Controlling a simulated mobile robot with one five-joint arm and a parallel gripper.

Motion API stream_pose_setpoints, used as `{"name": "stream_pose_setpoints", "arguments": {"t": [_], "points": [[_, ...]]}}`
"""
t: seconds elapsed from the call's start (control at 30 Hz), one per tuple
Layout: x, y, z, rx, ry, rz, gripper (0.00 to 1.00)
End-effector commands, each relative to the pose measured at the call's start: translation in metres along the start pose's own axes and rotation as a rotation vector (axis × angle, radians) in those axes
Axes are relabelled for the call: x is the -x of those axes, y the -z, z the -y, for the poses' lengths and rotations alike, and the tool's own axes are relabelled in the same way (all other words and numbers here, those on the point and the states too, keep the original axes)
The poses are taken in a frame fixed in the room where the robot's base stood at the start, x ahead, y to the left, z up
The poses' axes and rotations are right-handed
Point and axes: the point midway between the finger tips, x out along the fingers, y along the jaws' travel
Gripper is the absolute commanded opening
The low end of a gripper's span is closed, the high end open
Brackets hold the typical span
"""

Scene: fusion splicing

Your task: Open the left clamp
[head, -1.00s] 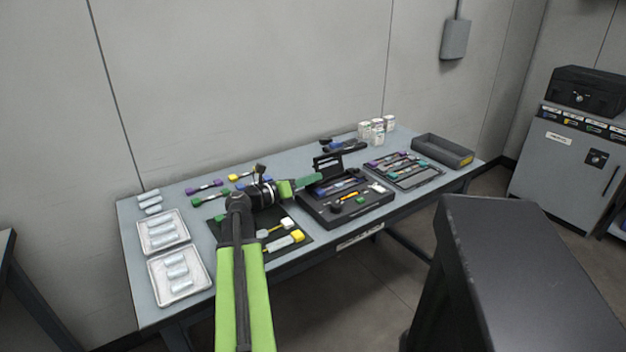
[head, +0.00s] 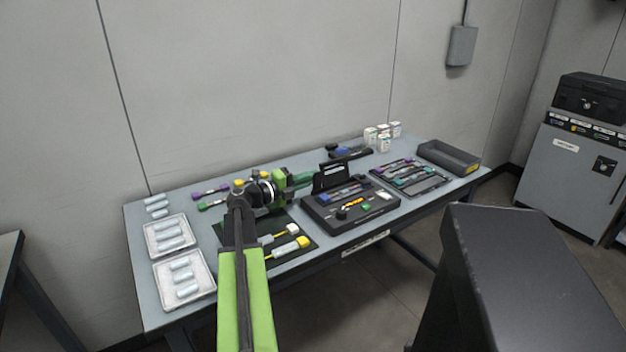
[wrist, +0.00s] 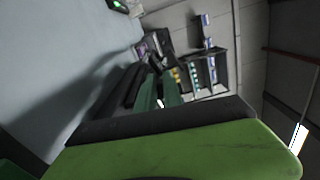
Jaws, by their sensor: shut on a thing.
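The black splicer (head: 350,212) sits on the table right of my gripper, with its black lid (head: 332,178) standing up at the back. Blue and dark parts show on its top, but at this size I cannot make out the left clamp or whether it is open. My gripper (head: 302,180) is above the table at the splicer's left rear, its tip close to the lid's left edge.
A dark mat (head: 302,246) with yellow- and white-ended pieces lies left of the splicer. White trays (head: 157,270) are at the left. A rack of coloured holders (head: 437,182), a grey bin (head: 470,164) and white containers (head: 384,145) are at the right.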

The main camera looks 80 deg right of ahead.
Motion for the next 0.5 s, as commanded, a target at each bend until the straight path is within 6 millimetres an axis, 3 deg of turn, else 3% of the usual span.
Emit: {"name": "stream_pose_setpoints", "arguments": {"t": [0.5], "points": [[0.0021,-0.0107,-0.0095,0.306,-0.006,0.002,0.0]]}}
